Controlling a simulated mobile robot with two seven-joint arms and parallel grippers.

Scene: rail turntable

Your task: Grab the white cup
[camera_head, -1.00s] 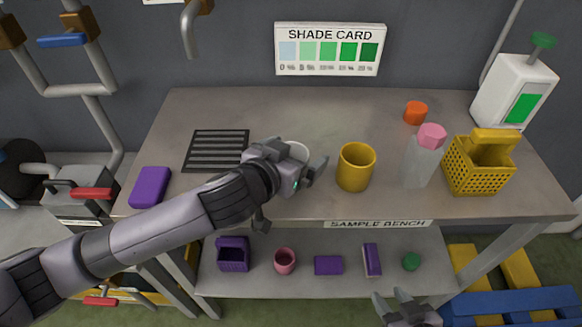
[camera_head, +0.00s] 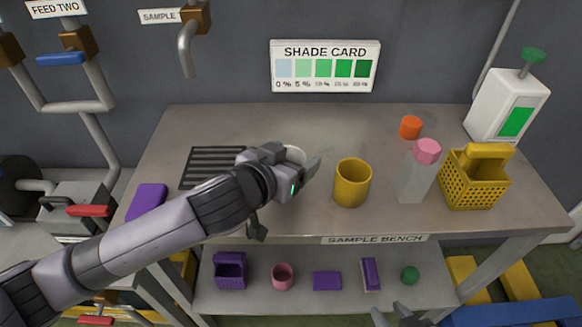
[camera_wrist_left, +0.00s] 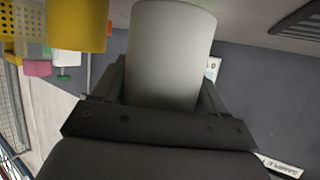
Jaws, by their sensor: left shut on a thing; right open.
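The white cup (camera_head: 294,154) is on the sample bench, mostly hidden behind my left gripper (camera_head: 302,178) in the head view; only part of its rim shows. In the left wrist view the white cup (camera_wrist_left: 172,50) fills the space between the two fingers of my left gripper (camera_wrist_left: 165,90), which is shut on it. I cannot tell whether the cup is lifted off the bench. My right gripper (camera_head: 392,316) shows only at the bottom edge of the head view, below the bench top, open and away from the cup.
A yellow cup (camera_head: 352,183) stands just right of my left gripper. Further right are a pink-capped bottle (camera_head: 417,175), an orange cap (camera_head: 410,127), a yellow basket (camera_head: 474,182) and a white dispenser (camera_head: 505,105). A black grille (camera_head: 207,166) and a purple block (camera_head: 147,201) lie left.

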